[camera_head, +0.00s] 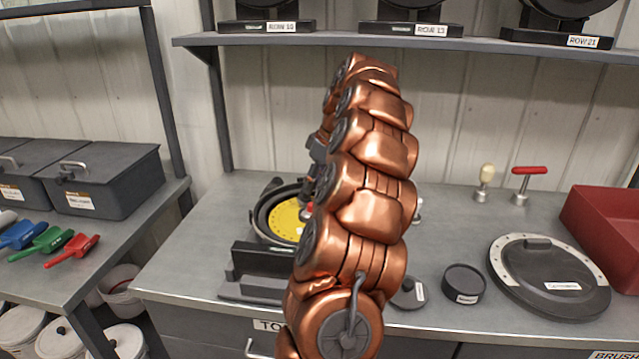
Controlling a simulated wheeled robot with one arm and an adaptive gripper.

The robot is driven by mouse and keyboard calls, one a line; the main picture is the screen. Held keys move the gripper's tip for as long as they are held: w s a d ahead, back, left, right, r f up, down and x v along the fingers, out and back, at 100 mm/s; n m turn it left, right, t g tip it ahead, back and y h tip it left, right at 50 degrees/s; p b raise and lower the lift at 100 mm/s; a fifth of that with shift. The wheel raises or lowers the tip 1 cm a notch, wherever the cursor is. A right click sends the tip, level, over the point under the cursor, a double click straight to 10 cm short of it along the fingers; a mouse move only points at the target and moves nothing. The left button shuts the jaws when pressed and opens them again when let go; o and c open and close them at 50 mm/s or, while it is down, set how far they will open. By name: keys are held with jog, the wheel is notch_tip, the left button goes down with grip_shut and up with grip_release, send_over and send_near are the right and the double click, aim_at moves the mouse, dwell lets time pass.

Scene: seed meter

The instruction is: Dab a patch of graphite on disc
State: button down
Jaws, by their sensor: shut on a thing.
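The yellow disc (284,218) lies in a round dark housing (262,222) on the bench, left of my arm. Its right part is hidden behind my copper arm. My gripper (307,208) shows only as dark parts at the arm's left edge, over the disc's right side. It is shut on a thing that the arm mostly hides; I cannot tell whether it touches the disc. A small dark open pot (465,284) with a white label stands right of my arm. A dark round lid (408,294) lies beside it.
A large labelled round cover (548,275) and a red bin (606,228) are at the right. A cream-knobbed tool (486,182) and a red-handled tool (527,184) stand at the back. Coloured scoops (40,240) lie on the left bench. A shelf (440,43) crosses above.

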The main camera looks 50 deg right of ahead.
jog(key=shift+w+a+b, duration=0.35)
jog(key=shift+w+a, duration=1.15)
jog(key=shift+a, duration=0.05)
jog(key=shift+d, duration=0.1)
jog(key=shift+s+d+r, duration=0.1)
jog(key=shift+s+d, duration=1.05)
jog(key=shift+s, duration=0.05)
jog(key=shift+s+d, duration=2.2)
jog(key=shift+s, duration=0.1)
jog(key=shift+w, duration=0.1)
